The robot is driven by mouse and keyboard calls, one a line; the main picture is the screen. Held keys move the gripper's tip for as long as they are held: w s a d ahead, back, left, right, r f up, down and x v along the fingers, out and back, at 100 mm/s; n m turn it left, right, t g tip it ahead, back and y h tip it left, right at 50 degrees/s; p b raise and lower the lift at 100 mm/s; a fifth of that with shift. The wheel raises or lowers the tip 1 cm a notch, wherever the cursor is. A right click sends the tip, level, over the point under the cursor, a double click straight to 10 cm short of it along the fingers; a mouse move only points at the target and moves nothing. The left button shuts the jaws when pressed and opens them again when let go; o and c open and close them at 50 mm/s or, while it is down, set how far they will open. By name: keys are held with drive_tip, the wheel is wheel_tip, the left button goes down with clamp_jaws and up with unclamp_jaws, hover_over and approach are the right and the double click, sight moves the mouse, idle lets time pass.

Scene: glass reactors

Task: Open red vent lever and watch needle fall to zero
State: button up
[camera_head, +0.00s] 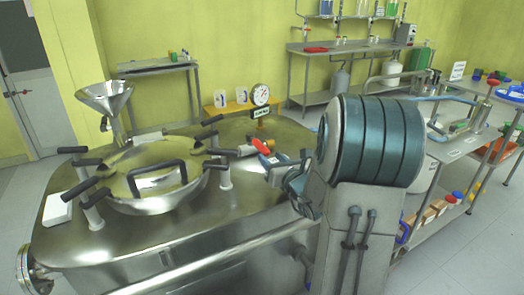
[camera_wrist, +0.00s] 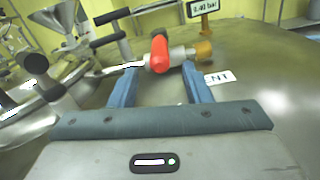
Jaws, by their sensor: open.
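The red vent lever (camera_head: 260,146) sits on a small valve on top of the steel reactor (camera_head: 130,228). In the wrist view the lever (camera_wrist: 160,52) stands on a metal pipe with a brass-coloured end (camera_wrist: 204,49). My gripper (camera_wrist: 160,75) is open, its two blue fingers spread on either side of the lever's line, with the lever at or just beyond the fingertips. Contact cannot be told. The round white gauge (camera_head: 261,94) stands behind the valve; its needle is too small to read. A sign reading about 0.40 bar (camera_wrist: 204,7) is partly cut off.
A domed lid (camera_head: 155,178) with several black-handled clamps and a steel funnel (camera_head: 105,97) lie left of the valve. A label (camera_wrist: 219,78) is on the reactor top by my right finger. A side bench (camera_head: 470,140) stands at right.

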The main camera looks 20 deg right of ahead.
sight(262, 149)
drive_tip(key=w, duration=0.6)
drive_tip(key=shift+w+a, duration=0.15)
drive_tip(key=shift+w, duration=0.1)
clamp_jaws()
